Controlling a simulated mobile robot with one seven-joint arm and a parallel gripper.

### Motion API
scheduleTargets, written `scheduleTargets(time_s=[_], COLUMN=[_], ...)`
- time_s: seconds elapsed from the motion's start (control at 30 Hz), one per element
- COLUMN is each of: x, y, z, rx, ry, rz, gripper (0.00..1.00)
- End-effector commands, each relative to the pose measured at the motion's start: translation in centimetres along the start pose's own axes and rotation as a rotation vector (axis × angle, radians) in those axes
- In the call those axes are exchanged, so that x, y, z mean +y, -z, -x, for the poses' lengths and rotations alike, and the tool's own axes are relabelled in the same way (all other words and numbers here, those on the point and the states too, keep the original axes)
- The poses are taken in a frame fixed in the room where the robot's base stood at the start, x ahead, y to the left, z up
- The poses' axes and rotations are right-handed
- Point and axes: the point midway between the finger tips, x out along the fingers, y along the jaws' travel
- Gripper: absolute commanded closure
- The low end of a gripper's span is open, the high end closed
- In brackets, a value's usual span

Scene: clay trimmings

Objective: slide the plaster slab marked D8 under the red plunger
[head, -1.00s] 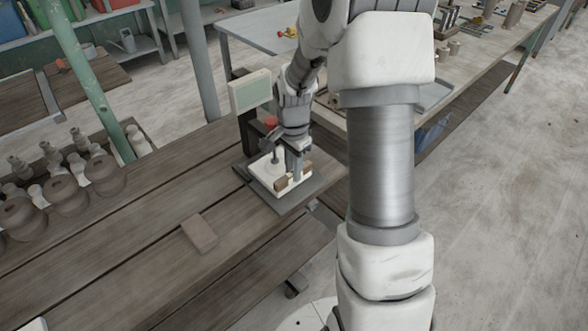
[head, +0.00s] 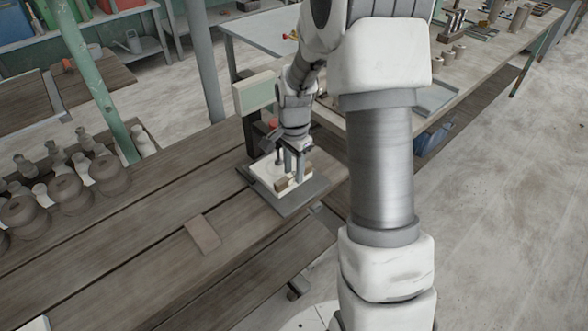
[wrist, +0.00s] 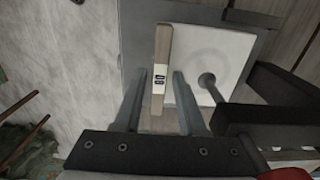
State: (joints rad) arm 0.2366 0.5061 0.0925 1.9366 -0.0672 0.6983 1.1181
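A white slab (wrist: 222,55) lies on a dark grey base plate (wrist: 133,40), with a faint ring on its top. A tan bar (wrist: 163,40) runs along its left edge in the wrist view and bears a white label (wrist: 159,80); its dark marks are too small to read. The plunger's red top (head: 273,123) shows partly in the head view. My gripper (wrist: 160,74) is open, with one finger on each side of the bar and visible gaps.
A pale panel on a dark post (head: 254,94) stands behind the plunger. Dark arms of the press (wrist: 268,120) lie close to the right of my fingers. A brown block (head: 203,234) lies on the bench (head: 130,225); clay pots (head: 70,190) stand at left.

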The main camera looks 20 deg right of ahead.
Motion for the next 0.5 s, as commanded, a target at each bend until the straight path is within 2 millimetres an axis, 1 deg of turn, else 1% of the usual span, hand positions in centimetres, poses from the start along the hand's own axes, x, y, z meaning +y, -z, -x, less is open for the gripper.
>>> scheduleTargets(time_s=[0.03,0.07,0.1,0.37,0.47,0.5], x=[0.0,0.0,0.0,0.1,0.0,0.0], y=[0.0,0.0,0.0,0.0,0.0,0.0], z=[0.0,0.0,0.0,0.0,0.6,1.1], rx=[0.000,0.000,0.000,-0.001,0.000,0.001], ry=[0.000,0.000,0.000,-0.002,0.000,0.001], rz=[0.000,0.000,0.000,0.000,0.000,0.000], gripper=[0.49,0.44,0.43,0.43,0.43,0.43])
